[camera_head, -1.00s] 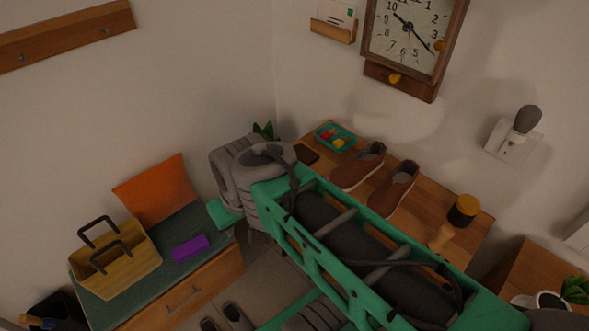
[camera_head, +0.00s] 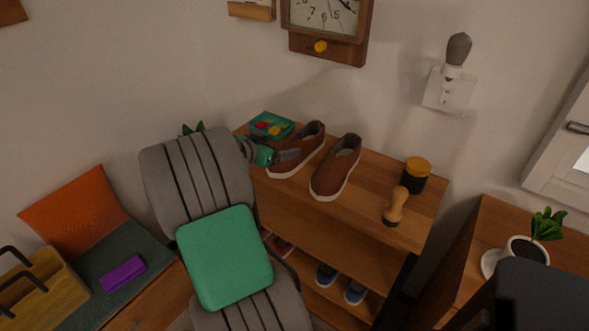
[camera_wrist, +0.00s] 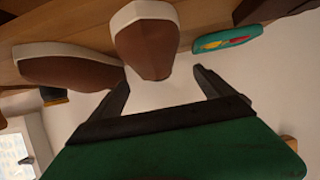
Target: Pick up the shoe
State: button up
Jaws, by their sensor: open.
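Two brown slip-on shoes with pale soles stand on top of a wooden shoe rack: the left shoe (camera_head: 301,148) and the right shoe (camera_head: 336,168). My gripper (camera_head: 284,156) is at the left shoe, its dark finger overlapping the shoe's side in the head view. In the wrist view the gripper (camera_wrist: 162,72) is open, and the end of one shoe (camera_wrist: 146,42) points in between its fingers. The other shoe (camera_wrist: 70,70) lies outside the left finger. I cannot tell whether a finger touches the shoe.
A teal tray (camera_head: 270,125) with small coloured things is close behind the gripper. A yellow-topped dark jar (camera_head: 415,174) and a wooden-handled brush (camera_head: 396,206) stand right on the rack (camera_head: 365,220). More shoes (camera_head: 327,275) sit on lower shelves. The wall is close behind.

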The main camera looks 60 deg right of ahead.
aim_at(293, 142)
jog(key=x, duration=0.5)
jog(key=s+p+x, duration=0.1)
jog(key=x, duration=0.2)
jog(key=shift+s+d+r, duration=0.2)
jog(key=shift+d, duration=0.05)
jog(key=c, duration=1.6)
jog(key=shift+c, duration=0.7)
jog(key=shift+r, duration=0.15)
